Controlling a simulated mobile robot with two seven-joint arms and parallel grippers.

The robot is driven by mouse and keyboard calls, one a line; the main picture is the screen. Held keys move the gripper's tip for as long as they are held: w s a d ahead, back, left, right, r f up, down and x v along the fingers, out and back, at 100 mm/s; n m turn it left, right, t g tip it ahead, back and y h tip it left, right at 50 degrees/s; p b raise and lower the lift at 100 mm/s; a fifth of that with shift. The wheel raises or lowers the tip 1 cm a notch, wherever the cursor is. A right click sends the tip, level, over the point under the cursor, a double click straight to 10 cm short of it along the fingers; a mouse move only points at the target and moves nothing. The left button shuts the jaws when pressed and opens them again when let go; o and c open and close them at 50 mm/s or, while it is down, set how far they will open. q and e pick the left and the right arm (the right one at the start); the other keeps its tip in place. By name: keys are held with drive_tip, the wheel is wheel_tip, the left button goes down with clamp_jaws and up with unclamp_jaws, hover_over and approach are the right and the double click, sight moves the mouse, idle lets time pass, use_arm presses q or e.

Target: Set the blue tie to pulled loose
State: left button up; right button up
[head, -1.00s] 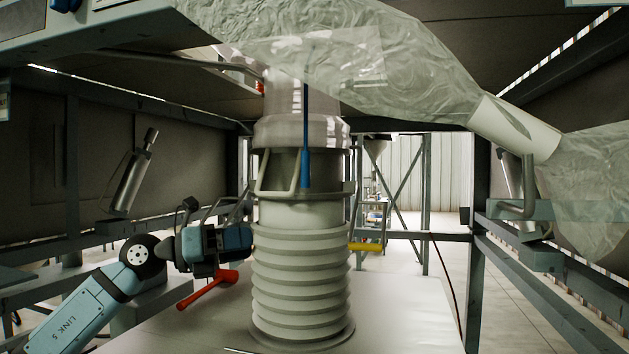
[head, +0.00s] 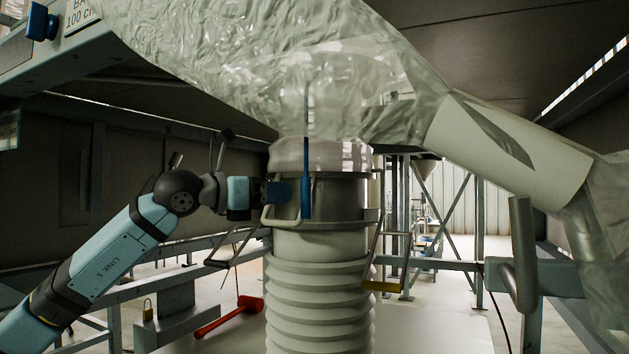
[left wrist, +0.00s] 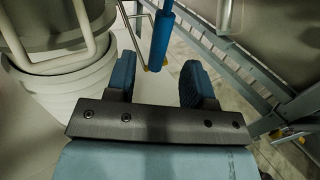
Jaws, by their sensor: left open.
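The blue tie (head: 306,183) hangs straight down as a blue handle in front of the grey spout collar (head: 340,200), below the clear bag (head: 270,75). A thin dark cord runs up from it behind the film. My left gripper (head: 284,192) is just left of the handle, level with it. In the left wrist view the blue handle (left wrist: 162,40) shows beyond the open fingers of the left gripper (left wrist: 158,78), between their lines. I cannot tell whether they touch it. My right gripper is not in view.
Below the collar is a white ribbed bellows (head: 318,310). A red handle (head: 228,316) is at lower left and a yellow-ended lever (head: 382,286) at right. A white tube (head: 510,150) joins the bag on the right. Dark frame beams flank both sides.

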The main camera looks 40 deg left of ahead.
sight(309, 190)
use_arm(q)
drive_tip(key=p+x, duration=0.6)
drive_tip(key=x, duration=0.1)
drive_tip(key=shift+w+d+r, duration=0.1)
drive_tip(key=shift+w+r, duration=0.05)
drive_tip(key=shift+w, duration=0.1)
drive_tip(key=shift+w+d, duration=0.25)
drive_tip(key=shift+w, duration=0.35)
drive_tip(key=shift+c, duration=0.9)
clamp_jaws()
